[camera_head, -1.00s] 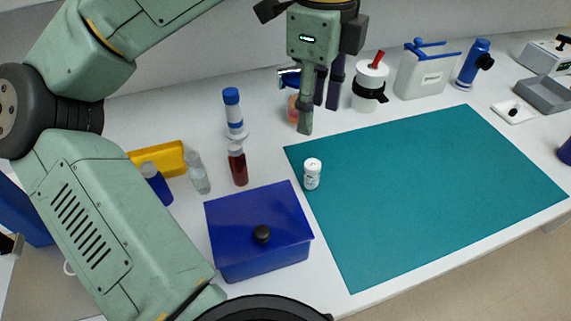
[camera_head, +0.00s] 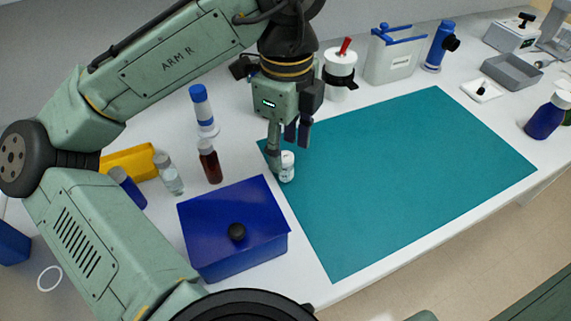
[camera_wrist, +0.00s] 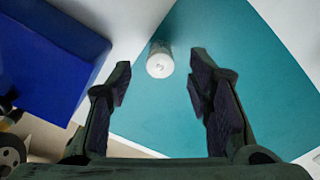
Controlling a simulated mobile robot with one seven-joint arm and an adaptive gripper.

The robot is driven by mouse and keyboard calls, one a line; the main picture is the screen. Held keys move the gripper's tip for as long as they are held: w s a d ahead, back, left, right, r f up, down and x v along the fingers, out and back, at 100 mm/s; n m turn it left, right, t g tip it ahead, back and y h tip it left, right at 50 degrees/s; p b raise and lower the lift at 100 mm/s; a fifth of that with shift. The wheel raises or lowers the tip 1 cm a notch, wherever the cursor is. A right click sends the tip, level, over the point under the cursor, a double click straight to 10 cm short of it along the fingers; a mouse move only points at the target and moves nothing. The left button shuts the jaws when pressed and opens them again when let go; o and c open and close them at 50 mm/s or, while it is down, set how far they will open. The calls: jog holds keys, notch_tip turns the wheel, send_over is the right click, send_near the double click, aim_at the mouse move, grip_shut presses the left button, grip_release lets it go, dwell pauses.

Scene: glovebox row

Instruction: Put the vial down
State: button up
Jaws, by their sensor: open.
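The vial (camera_head: 287,167) is small and white with a white cap. It stands upright on the teal mat (camera_head: 400,150), near the mat's left edge. My gripper (camera_head: 289,143) hangs just above and beside it in the head view, with one finger partly in front of the vial. In the wrist view the vial (camera_wrist: 160,60) shows ahead of and between the fingertips of my gripper (camera_wrist: 158,65), cap towards the camera. The fingers are spread apart and empty; whether one touches the vial I cannot tell.
A blue lidded box (camera_head: 235,225) stands close to the left of the mat. A brown bottle (camera_head: 209,162), a clear bottle (camera_head: 168,174) and a blue-capped bottle (camera_head: 202,110) stand behind it. A white jar (camera_head: 340,70) is at the back. The mat's middle and right are bare.

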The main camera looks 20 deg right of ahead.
aim_at(286, 168)
notch_tip(286, 168, down, 2)
jog(key=shift+f, duration=0.1)
grip_shut()
dwell(0.6)
